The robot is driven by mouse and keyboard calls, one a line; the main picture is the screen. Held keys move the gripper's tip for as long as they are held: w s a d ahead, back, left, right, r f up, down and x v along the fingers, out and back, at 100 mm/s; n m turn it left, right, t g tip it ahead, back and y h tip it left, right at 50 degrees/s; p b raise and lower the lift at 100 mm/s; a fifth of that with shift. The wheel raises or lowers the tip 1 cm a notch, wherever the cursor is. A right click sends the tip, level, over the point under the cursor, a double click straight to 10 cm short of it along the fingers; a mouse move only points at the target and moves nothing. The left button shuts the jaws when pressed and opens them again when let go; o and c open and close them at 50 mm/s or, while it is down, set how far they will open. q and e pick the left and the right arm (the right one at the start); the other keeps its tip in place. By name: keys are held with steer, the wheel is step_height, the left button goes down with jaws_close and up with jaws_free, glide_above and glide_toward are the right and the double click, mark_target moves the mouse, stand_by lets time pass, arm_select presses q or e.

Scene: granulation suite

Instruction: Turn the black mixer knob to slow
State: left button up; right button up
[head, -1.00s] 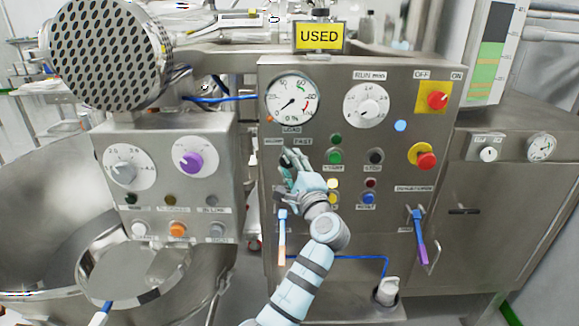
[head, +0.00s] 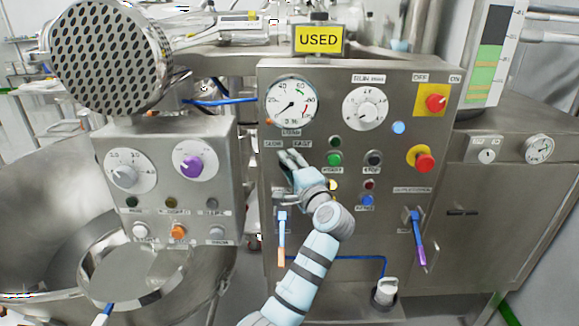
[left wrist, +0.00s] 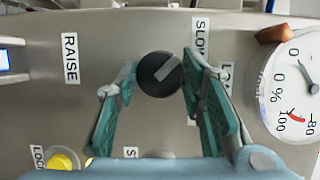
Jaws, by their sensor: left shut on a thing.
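The black mixer knob (left wrist: 160,74) sits on the steel panel between my left gripper's fingers in the left wrist view. Its pale pointer line runs diagonally, the upper-right end toward the SLOW label (left wrist: 198,38). My left gripper (left wrist: 161,82) is shut on the knob, with a teal-padded finger on each side. In the head view, my left gripper (head: 289,158) reaches the panel just below the SLOW and FAST labels (head: 288,143), and its fingers and wrist largely hide the knob. My right gripper is in neither view.
The load gauge (head: 291,101) is above the knob. A green button (head: 334,159) and other buttons lie to its right. A separate panel with a purple knob (head: 188,163) stands at left.

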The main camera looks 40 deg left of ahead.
arm_select(q)
steer(key=o, duration=1.1)
steer(key=shift+o, duration=0.2)
steer(key=shift+d, duration=0.1)
steer(key=v, duration=0.7)
steer(key=shift+s+d, duration=0.15)
